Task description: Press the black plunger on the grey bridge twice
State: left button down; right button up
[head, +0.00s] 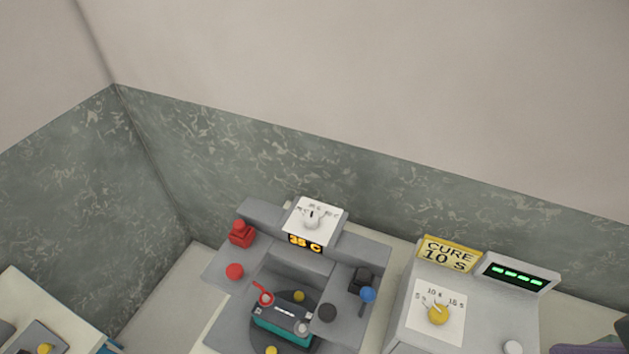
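A grey machine (261,216), likely the grey bridge, stands in the lower middle of the head view. I cannot tell for sure which of these is the black plunger. A battery with a black top and teal side (283,318) lies in the middle of the machine, with a red ring-ended part (264,297) at its left end. Neither of my grippers is in the view.
The machine also has a red round knob (234,271), a red block (241,233), a blue knob (368,294) and a white dial panel (315,218) above a "35 C" display. A "CURE 10 S" station (397,327) stands to the right. Walls close off the back and left.

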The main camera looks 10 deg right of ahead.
aim_at(328, 312)
jog(key=i+j+z, duration=0.1)
jog(key=j+z, duration=0.6)
jog(key=j, duration=0.15)
jog(key=j+z, duration=0.35)
jog(key=j, duration=0.1)
